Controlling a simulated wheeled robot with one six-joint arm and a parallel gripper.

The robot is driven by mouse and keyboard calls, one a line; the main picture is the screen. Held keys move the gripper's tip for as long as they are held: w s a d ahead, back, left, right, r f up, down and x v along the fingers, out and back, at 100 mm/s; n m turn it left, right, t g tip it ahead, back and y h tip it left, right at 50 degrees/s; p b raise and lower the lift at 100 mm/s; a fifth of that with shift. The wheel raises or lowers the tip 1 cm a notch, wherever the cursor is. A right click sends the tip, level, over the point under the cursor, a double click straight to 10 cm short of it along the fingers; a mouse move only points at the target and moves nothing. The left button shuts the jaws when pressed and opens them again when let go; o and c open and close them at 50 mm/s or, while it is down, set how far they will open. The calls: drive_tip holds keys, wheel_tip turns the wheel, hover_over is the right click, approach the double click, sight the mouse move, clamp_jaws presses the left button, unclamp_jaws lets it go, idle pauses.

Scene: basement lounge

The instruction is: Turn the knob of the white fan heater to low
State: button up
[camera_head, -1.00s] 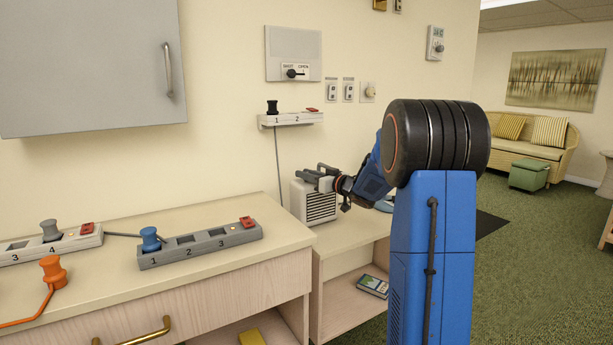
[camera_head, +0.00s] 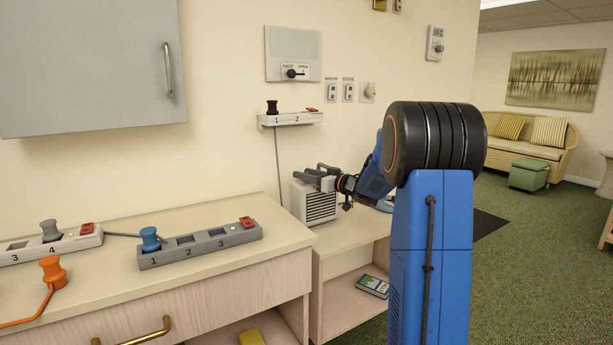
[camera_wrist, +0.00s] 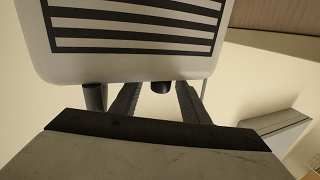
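The white fan heater (camera_head: 321,207) stands on the lower wooden unit against the wall, its dark grille facing out. In the wrist view the heater (camera_wrist: 135,63) fills the upper part, with grille bars above a plain white edge. A short dark knob (camera_wrist: 161,87) sticks out from that edge, and a second dark peg (camera_wrist: 94,97) stands to its left. My gripper (camera_head: 322,174) is over the top of the heater. In the wrist view my gripper's (camera_wrist: 158,100) two fingers are apart, one on each side of the short knob, with visible gaps. Knob markings are not visible.
A higher counter (camera_head: 225,275) with a grey power strip (camera_head: 200,245) and plugs is left of the heater. A small wall shelf strip (camera_head: 292,118) with a hanging cord is above it.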

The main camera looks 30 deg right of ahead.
drive_tip(key=v, duration=1.7)
drive_tip(key=shift+s, duration=0.2)
drive_tip(key=shift+d, duration=0.1)
